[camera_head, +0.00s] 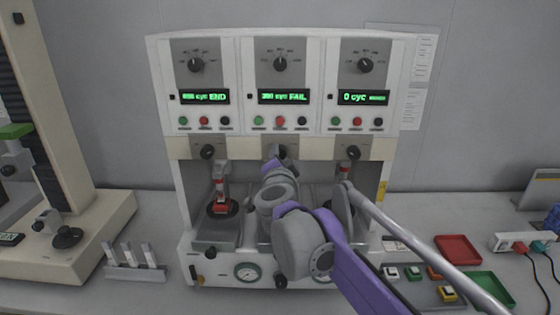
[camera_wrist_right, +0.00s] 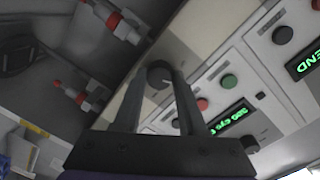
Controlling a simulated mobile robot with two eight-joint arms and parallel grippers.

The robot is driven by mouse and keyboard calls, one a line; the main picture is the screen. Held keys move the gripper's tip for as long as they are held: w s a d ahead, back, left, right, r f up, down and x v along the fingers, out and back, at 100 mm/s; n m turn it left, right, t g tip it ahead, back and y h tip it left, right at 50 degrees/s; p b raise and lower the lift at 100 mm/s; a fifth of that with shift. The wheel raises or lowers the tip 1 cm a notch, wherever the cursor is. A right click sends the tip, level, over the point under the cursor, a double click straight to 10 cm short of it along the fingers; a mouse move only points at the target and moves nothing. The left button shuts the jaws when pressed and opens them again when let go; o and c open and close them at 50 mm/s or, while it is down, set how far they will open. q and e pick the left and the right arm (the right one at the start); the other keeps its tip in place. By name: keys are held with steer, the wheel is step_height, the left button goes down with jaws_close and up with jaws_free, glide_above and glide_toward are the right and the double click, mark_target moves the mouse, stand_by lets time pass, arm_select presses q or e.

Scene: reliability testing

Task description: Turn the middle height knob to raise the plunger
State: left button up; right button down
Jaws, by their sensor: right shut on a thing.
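The test machine (camera_head: 184,70) has three stations side by side. The middle height knob (camera_wrist_right: 158,73) is a dark round knob on the beige strip, mostly hidden behind my gripper in the head view. My right gripper (camera_wrist_right: 161,80) is shut on it, one finger on each side; it also shows in the head view (camera_head: 274,163). The middle plunger is hidden by my right arm in the head view. The wrist view shows two red-tipped plungers, an upper one (camera_wrist_right: 118,24) and a lower one (camera_wrist_right: 82,100); I cannot tell which stations they belong to. My left gripper is not in view.
The left height knob (camera_head: 207,152) and right height knob (camera_head: 352,153) flank my gripper. A red tray (camera_head: 458,249) and green tray (camera_head: 490,287) lie at the right; a beige stand (camera_head: 100,225) is at the left.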

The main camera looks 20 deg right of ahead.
steer(key=n, duration=0.3)
steer(key=shift+h+b, duration=0.3)
steer(key=shift+b, duration=0.1)
steer(key=shift+n, duration=1.9)
steer(key=shift+c, duration=2.4)
jaws_free()
steer(key=v, duration=1)
steer(key=shift+s+a+b, duration=0.3)
steer(key=shift+b, duration=0.1)
